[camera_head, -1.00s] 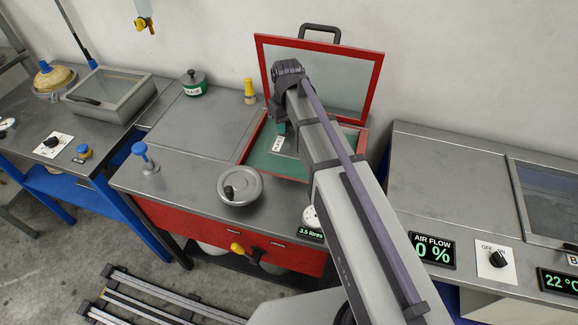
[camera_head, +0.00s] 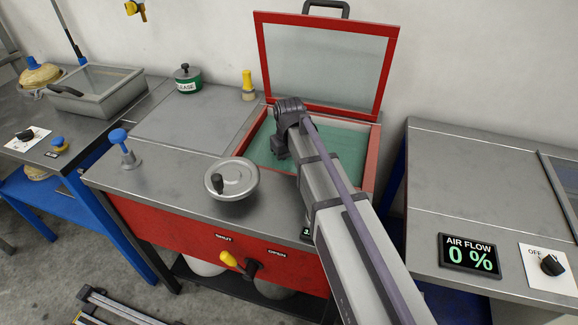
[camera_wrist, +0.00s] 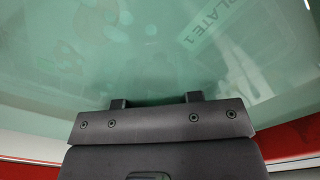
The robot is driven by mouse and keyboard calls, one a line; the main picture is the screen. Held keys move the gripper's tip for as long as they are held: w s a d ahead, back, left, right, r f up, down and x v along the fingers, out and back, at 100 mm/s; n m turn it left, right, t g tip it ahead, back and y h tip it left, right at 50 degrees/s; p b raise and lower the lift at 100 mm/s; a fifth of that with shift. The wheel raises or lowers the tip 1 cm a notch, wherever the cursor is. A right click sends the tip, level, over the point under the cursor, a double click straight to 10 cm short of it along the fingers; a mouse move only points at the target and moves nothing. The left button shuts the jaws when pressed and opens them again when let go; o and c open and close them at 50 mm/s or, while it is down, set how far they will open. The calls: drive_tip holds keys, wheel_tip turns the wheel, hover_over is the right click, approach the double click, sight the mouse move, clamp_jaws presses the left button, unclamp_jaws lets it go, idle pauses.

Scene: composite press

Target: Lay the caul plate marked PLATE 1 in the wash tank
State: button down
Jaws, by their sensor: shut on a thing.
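The wash tank (camera_head: 373,160) is a red-rimmed basin of green liquid in the bench, its framed glass lid (camera_head: 325,62) standing open behind. My gripper (camera_head: 281,148) is down in the tank opening; its fingertips are hard to see there. In the wrist view my gripper (camera_wrist: 156,101) is shut, its fingers at the near side of a pale green-tinted surface. The caul plate (camera_wrist: 203,32) shows its PLATE 1 label at the upper right, dimmed as if under the liquid. Its edges are unclear, and I cannot tell whether it touches the tank floor.
A round grey handwheel (camera_head: 232,178) and a blue-topped post (camera_head: 123,148) stand on the bench left of the tank. A green RELEASE pot (camera_head: 187,78) and a yellow-handled tool (camera_head: 248,85) are behind. A yellow valve lever (camera_head: 236,263) is on the red front.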

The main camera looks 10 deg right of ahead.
drive_tip(key=shift+f, duration=0.1)
drive_tip(key=c, duration=0.8)
unclamp_jaws()
